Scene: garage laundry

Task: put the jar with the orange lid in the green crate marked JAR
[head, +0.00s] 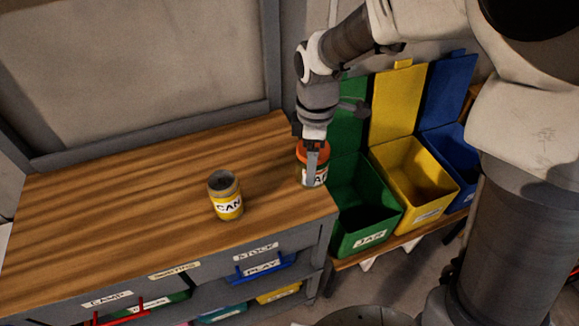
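The jar with the orange lid (321,180) stands upright near the right end of the wooden workbench, its label partly covered by a gripper finger. My gripper (311,165) points down at the jar, with one finger in front of it. The far finger is hidden, so I cannot tell if it is closed on the jar. The green crate marked JAR (352,239) sits on a low bench to the right of the workbench, its lid raised at the back. Its visible inside looks empty.
A yellow can labelled CAN (228,206) stands on the workbench (130,205) left of the jar. A yellow crate (413,216) and a blue crate (464,195), both open, stand right of the green crate. The left of the workbench top is clear.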

